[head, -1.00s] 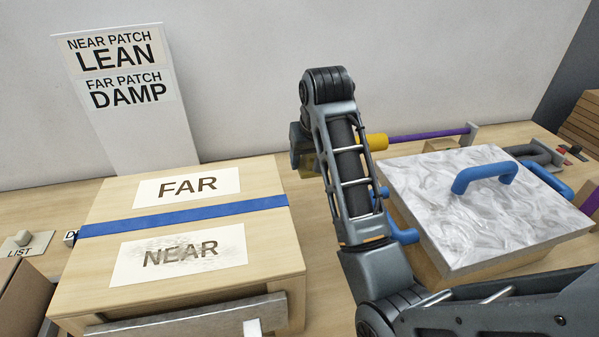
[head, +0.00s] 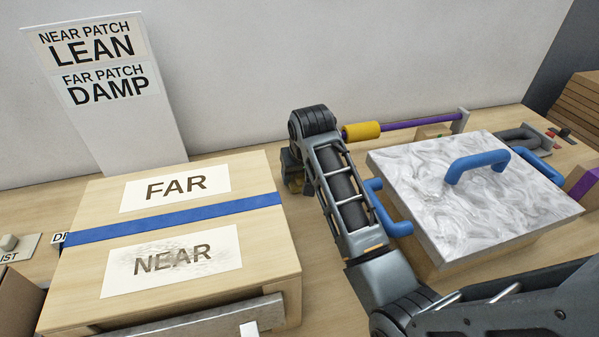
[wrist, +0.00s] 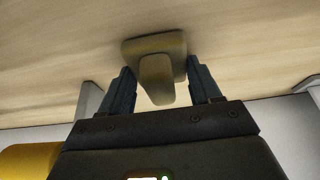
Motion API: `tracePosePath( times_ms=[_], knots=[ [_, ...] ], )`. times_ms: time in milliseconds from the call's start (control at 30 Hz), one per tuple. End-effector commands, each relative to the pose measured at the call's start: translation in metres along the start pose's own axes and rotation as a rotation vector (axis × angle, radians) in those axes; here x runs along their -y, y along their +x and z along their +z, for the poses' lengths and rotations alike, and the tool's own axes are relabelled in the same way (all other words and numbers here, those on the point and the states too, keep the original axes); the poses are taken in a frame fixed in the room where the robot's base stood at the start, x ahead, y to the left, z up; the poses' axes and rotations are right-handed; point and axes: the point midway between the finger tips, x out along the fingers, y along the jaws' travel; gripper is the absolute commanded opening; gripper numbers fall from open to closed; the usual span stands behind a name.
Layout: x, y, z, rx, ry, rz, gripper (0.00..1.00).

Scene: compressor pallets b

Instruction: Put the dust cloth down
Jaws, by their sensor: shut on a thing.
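My gripper (wrist: 164,92) is shut on a tan pad with a raised grip (wrist: 157,80), which I take to be the dust cloth. The grip sits between the two fingers in the wrist view, with the pad's flat part beyond them, close to the wooden bench top. I cannot tell whether it touches the wood. In the head view my gripper (head: 291,170) is mostly hidden behind my arm, just right of the wooden box's (head: 270,247) far corner. The box top carries FAR (head: 176,187) and NEAR (head: 174,262) patches; NEAR has grey smudges.
A blue strip (head: 172,219) divides the patches. A sign (head: 104,95) reads near patch lean, far patch damp. A marbled slab (head: 470,195) with blue handles stands right of my arm. A yellow-ended purple rod (head: 362,131) lies behind.

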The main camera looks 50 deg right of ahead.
Motion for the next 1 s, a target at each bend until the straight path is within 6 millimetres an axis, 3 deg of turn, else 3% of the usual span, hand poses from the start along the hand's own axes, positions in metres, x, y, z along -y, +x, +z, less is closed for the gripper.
tracePosePath(
  times_ms=[333,367,600,867,1000],
  knots=[
    [0.0,0.003,0.001,0.0,0.0,0.0,0.34],
    [0.0,0.002,0.001,0.0,0.0,0.0,0.66],
    [0.0,0.002,0.001,0.0,0.0,0.001,0.88],
    [0.0,0.001,0.0,0.0,0.0,0.001,0.88],
    [0.0,-0.011,-0.001,-0.003,0.0,0.0,0.88]
  ],
)
